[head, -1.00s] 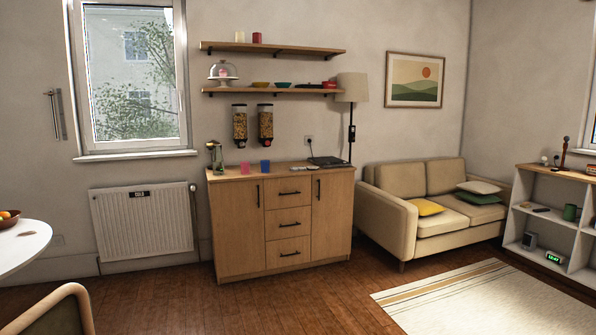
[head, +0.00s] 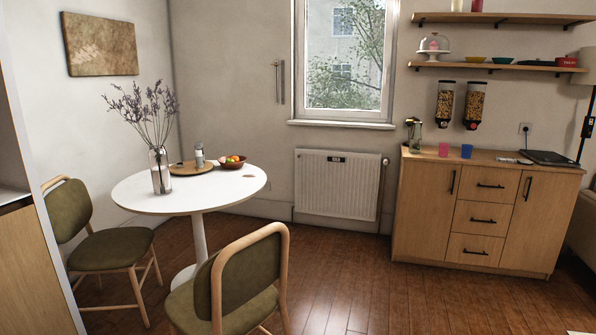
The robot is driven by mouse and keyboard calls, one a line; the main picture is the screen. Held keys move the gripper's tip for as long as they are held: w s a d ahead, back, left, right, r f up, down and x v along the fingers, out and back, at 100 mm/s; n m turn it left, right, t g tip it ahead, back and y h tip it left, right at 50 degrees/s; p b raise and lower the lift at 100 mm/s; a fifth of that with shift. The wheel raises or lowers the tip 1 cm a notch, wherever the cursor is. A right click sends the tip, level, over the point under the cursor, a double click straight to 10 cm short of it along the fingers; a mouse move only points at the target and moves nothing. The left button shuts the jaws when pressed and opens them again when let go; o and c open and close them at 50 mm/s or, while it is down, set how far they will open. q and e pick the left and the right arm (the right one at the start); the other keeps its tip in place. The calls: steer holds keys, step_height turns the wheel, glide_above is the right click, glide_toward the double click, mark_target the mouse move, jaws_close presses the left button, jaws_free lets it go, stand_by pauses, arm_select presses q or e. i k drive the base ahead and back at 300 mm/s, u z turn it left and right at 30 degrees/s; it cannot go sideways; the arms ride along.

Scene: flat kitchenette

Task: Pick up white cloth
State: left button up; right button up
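I cannot make out a white cloth for certain. A small flat white item (head: 512,160) lies on the wooden sideboard (head: 484,212), just left of a dark flat device; it is too small to tell what it is. Neither of my grippers is in view.
A round white table (head: 135,196) with a vase (head: 160,172) and fruit bowl (head: 232,163) stands left. Green chairs (head: 118,248) (head: 242,283) stand beside it. A wooden unit (head: 38,265) edges the left. Open floor (head: 345,275) lies before the radiator (head: 337,185) and sideboard.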

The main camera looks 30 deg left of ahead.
mark_target(499, 159)
steer(key=z, duration=0.3)
steer(key=i, duration=1)
steer(key=z, duration=0.65)
steer(key=i, duration=3)
steer(key=u, duration=0.9)
steer(key=i, duration=2.2)
steer(key=u, duration=0.9)
